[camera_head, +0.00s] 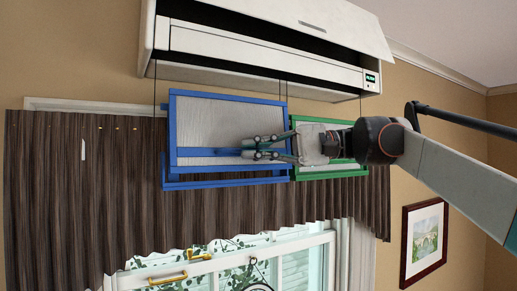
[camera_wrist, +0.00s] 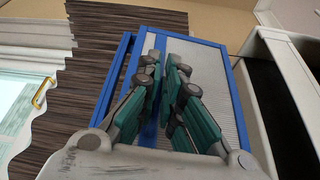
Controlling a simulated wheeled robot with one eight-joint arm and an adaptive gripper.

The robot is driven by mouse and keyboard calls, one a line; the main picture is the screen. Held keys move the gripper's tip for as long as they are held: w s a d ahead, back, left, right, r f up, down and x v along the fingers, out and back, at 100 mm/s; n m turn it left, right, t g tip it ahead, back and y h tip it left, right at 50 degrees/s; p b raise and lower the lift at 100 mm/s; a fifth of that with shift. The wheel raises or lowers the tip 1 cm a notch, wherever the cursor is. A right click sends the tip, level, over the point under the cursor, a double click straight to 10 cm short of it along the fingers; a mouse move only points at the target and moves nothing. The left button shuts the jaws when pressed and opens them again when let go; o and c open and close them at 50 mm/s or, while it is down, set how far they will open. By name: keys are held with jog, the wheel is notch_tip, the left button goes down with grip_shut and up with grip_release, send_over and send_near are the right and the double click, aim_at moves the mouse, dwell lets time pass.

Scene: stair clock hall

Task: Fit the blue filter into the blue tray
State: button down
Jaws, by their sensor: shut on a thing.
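The blue filter (camera_head: 215,115), a pale ribbed panel in a blue frame, stands nearly upright below the wall unit. It also shows in the wrist view (camera_wrist: 215,75). My gripper (camera_head: 250,149) comes in from the right, its fingers shut on a blue strip across the filter's face; the wrist view shows the fingers (camera_wrist: 166,75) on either side of that strip. The blue tray (camera_head: 225,183) is at the filter's lower edge. I cannot tell whether that edge is inside the tray or just above or in front of it.
A green-framed filter and its green tray (camera_head: 335,174) are close on the right, partly behind my gripper. The white wall unit (camera_head: 260,48) is just above, its flap open. Thin cords hang from it. A brown curtain (camera_head: 80,190) and window are behind and below.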

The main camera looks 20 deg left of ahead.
aim_at(236, 161)
jog(key=shift+w+a+f, duration=0.25)
jog(key=shift+w+a, duration=0.25)
jog(key=shift+a, duration=0.1)
jog(key=shift+w+a+f, duration=0.2)
jog(key=shift+w+a, duration=0.3)
jog(key=shift+a, duration=0.05)
jog(key=shift+f+b, duration=0.4)
jog(key=shift+f, duration=0.25)
jog(key=shift+w+a+f, duration=0.1)
jog(key=c, duration=1.7)
grip_release()
